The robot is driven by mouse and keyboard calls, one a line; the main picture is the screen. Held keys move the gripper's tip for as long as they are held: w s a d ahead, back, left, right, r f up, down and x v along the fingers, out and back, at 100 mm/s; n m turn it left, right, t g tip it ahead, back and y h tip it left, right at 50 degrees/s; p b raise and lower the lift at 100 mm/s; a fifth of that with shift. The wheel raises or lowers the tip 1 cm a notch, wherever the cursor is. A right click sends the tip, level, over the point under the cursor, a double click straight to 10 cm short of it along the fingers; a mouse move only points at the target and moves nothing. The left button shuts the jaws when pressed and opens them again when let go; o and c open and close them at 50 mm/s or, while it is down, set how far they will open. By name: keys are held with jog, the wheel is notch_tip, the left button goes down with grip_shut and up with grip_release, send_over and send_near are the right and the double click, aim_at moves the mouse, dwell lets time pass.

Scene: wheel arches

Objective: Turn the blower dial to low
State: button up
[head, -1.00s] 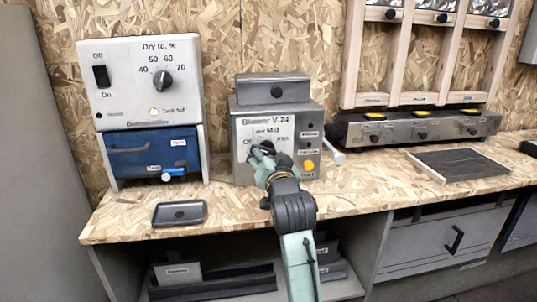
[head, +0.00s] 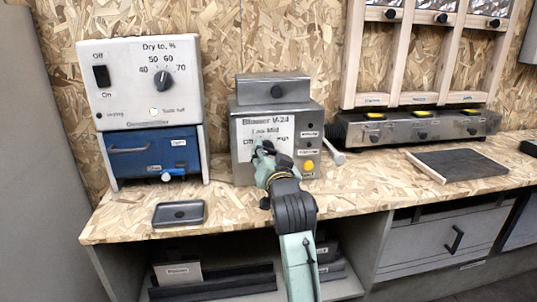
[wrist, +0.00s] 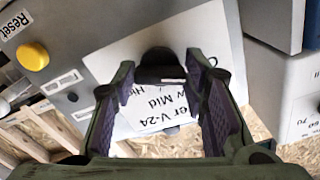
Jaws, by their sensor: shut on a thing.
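The blower V-24 (head: 236,160) is a grey metal box on the workbench, with a white label panel (head: 262,124) reading Off, Low, Mid and High. My gripper (head: 263,150) is at the front of this panel and hides most of the dial in the head view. In the wrist view, the black dial (wrist: 160,64) sits between the two green fingers of my gripper (wrist: 162,75), which are shut on it. The panel appears upside down there. Which mark the dial points to cannot be told.
A yellow reset button (wrist: 32,56) is beside the panel, close to my gripper. The dehumidifier (head: 140,80) with a blue tank stands to the left. A small black tray (head: 179,213) lies at the bench's front. A steel unit with several dials (head: 430,127) is to the right.

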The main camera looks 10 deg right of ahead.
jog(key=shift+r, duration=0.1)
jog(key=m+p, duration=0.4)
jog(key=shift+a+r+p, duration=0.1)
jog(key=shift+p, duration=0.3)
jog(key=shift+m+p, duration=1.6)
jog(key=shift+m, duration=0.6)
jog(key=shift+f, duration=0.2)
jog(key=o, duration=1.2)
jog(key=shift+c, duration=0.2)
